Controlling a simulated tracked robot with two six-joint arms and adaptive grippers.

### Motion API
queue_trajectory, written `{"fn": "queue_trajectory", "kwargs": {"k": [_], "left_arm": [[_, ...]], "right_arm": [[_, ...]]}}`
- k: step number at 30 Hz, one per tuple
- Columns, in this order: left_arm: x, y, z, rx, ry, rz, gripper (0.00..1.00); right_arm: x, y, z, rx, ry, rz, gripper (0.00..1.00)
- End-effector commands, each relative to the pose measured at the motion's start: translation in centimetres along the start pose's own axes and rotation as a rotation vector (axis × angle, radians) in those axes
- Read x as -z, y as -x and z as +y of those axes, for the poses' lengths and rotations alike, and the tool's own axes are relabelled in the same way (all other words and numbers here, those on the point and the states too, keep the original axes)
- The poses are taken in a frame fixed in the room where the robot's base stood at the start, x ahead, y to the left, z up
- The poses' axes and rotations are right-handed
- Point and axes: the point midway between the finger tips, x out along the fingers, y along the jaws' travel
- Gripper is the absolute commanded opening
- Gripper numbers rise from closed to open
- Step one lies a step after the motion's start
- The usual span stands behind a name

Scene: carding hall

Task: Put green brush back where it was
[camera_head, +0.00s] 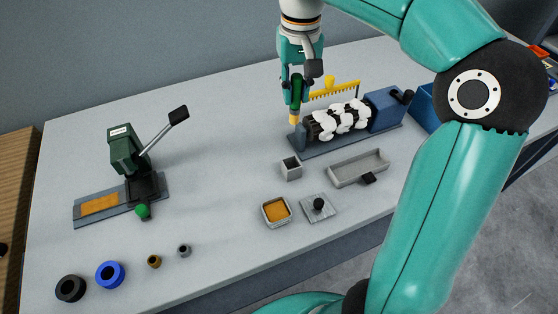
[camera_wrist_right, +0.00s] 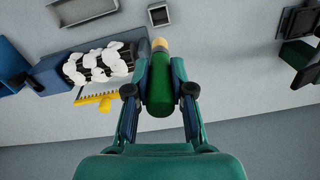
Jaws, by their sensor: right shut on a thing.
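The green brush has a dark green handle (camera_wrist_right: 160,92) and a tan tip (camera_wrist_right: 160,44). My right gripper (camera_head: 296,98) is shut around its handle. In the head view the brush hangs roughly upright, its yellowish tip (camera_head: 294,118) pointing down near the left end of the roller machine. A small grey square open holder (camera_head: 291,168) stands in front of the machine, apart from the brush; it also shows in the right wrist view (camera_wrist_right: 160,15) and looks empty. My left gripper is out of view.
The roller machine (camera_head: 345,120) carries white tufts, with a yellow comb (camera_head: 335,89) behind it. A grey tray (camera_head: 357,167), an orange-filled dish (camera_head: 276,211) and a knobbed plate (camera_head: 319,207) stand in front. A lever press (camera_head: 130,150) and several rings are left. The middle-left tabletop is clear.

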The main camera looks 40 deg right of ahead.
Motion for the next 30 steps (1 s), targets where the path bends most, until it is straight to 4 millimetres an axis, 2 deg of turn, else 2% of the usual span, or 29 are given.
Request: {"fn": "queue_trajectory", "kwargs": {"k": [5,12,18,26,30], "left_arm": [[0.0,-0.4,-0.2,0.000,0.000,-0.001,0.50],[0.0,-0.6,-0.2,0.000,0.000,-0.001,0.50],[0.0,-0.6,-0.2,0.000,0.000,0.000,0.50],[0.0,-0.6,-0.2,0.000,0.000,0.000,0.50],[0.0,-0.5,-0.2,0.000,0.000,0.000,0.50]], "right_arm": [[-0.2,-2.9,0.0,-0.002,0.001,-0.006,0.00],[-0.1,-9.3,-0.2,-0.003,0.007,-0.009,0.00],[0.0,-13.7,-0.2,-0.002,0.008,-0.007,0.00],[0.1,-15.8,-0.3,-0.001,0.009,-0.002,0.00],[0.1,-17.7,-0.3,-0.002,0.009,-0.006,0.00]]}}
